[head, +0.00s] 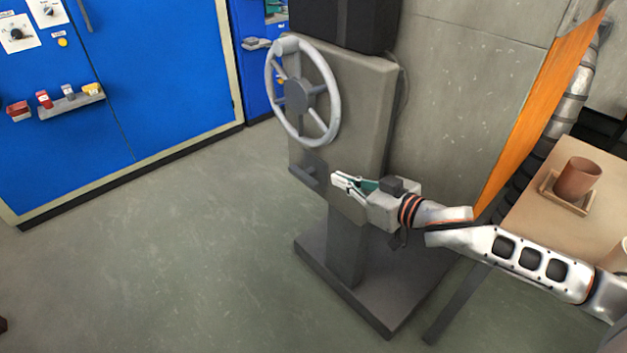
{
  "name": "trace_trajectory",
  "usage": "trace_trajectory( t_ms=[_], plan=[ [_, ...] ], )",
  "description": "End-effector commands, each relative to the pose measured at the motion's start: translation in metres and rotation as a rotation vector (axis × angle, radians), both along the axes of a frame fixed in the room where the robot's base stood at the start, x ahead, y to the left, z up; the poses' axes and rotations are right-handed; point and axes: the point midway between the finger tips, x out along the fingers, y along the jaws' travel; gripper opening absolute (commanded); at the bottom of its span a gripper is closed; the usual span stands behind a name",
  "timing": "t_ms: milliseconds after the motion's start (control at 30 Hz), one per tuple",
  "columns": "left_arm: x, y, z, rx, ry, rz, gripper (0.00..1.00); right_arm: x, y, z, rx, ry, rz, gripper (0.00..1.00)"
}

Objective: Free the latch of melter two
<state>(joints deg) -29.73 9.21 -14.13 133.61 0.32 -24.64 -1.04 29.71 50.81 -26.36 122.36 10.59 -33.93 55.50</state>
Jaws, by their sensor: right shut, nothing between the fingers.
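A grey machine stand (358,110) with a pale handwheel (333,100) on its face stands in the middle of the head view. No label marks it as melter two. Below the wheel a small dark grey part (308,172), possibly the latch, sticks out of the front face. My right gripper (338,182) is shut and empty, just right of this part and in front of the stand. I cannot tell whether its fingertips touch the part. My left gripper is not in view.
Blue cabinets (160,75) stand at the left, with a small shelf (72,103) of coloured items. At the right a table (540,215) holds a brown cup (577,179) on a square tray (547,199). An orange panel (540,110) rises behind. The floor at left is clear.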

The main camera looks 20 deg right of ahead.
Motion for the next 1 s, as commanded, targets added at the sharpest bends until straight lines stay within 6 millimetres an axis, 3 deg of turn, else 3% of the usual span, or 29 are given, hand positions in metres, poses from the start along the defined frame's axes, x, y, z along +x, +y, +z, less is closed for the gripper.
trace_trajectory(
  t_ms=[500, 833, 900, 1000],
  plan=[
    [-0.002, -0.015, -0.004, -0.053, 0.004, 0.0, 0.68, 0.053, 0.019, -0.019, 0.0, 0.004, 0.0, 0.0],
    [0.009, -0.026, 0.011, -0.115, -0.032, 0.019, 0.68, 0.091, 0.033, -0.03, 0.0, 0.005, 0.0, 0.0],
    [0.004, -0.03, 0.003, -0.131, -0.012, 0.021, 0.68, 0.088, 0.033, -0.051, -0.001, 0.017, 0.0, 0.0],
    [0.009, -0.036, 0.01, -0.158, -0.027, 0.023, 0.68, 0.087, 0.033, -0.062, 0.0, 0.014, 0.001, 0.0]
  ],
)
